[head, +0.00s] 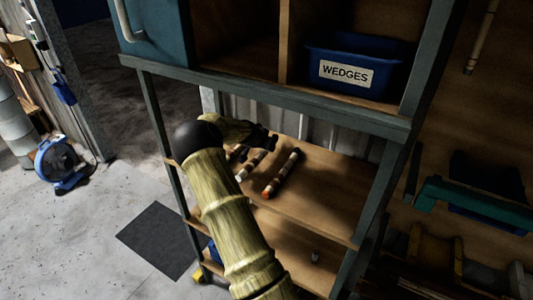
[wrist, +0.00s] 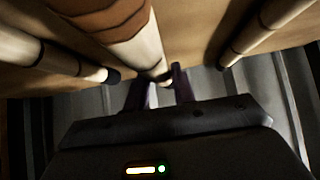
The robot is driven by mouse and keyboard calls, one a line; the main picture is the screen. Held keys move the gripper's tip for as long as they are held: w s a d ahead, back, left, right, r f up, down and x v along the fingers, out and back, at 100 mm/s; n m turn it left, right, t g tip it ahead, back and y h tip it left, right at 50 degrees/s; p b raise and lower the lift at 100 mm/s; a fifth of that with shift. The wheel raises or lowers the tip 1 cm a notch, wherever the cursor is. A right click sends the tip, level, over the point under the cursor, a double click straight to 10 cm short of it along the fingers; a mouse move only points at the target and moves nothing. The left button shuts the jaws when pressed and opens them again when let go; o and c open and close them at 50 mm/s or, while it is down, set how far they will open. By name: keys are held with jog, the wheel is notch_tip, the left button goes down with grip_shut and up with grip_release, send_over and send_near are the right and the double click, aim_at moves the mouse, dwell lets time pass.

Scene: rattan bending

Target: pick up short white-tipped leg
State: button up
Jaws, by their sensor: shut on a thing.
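The short white-tipped leg (head: 250,166) lies on the wooden shelf, with its white end toward me and its far end at my gripper. My gripper (head: 268,142) is low over the shelf, partly hidden by my arm. In the wrist view the fingers (wrist: 160,88) are shut on the end of the middle leg (wrist: 150,50), which has a brown band and looks like the white-tipped one. Its white tip is out of that view. An orange-tipped leg (head: 281,174) lies just to the right, apart from the fingers.
Other legs lie close on both sides in the wrist view, left (wrist: 60,55) and right (wrist: 265,30). A blue WEDGES bin (head: 350,72) sits on the shelf above, whose front edge (head: 300,109) overhangs. The lower shelf's right part (head: 325,195) is mostly clear.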

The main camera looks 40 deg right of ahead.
notch_tip(320, 180, up, 8)
jog(key=shift+f+b, duration=0.25)
jog(key=shift+b, duration=1)
